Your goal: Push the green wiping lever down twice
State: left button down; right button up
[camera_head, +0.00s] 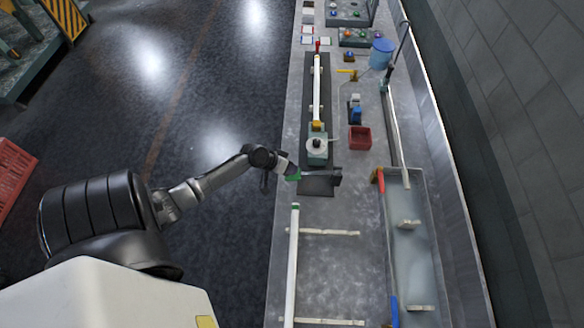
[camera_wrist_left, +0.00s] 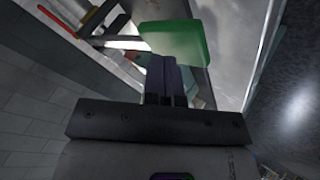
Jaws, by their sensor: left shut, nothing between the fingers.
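The green wiping lever (camera_head: 294,177) sticks out at the bench's left edge, from a dark plate with a bracket (camera_head: 318,186). Its flat green pad also shows large in the left wrist view (camera_wrist_left: 174,42). My left gripper (camera_head: 287,169) is at the green pad, reaching in from the left. In the left wrist view its shut, empty fingers (camera_wrist_left: 166,78) end right at the pad's near edge. I cannot tell whether they touch it. My right gripper is not in view.
A squat device with a white round top (camera_head: 317,147) stands just behind the lever, with a long white tube (camera_head: 317,88) beyond. A red bin (camera_head: 360,138) is to the right. Another white tube (camera_head: 292,262) lies nearer along the left edge. A grey trough (camera_head: 420,270) is at the right.

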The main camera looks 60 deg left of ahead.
pick_arm(q)
jog(key=shift+r+p, duration=1.15)
jog(key=shift+r, duration=0.25)
jog(key=shift+r+p, duration=0.9)
jog(key=shift+r, duration=0.15)
notch_tip(320, 180, up, 5)
jog(key=p, duration=0.5)
jog(key=shift+w, duration=0.1)
dwell(1.2)
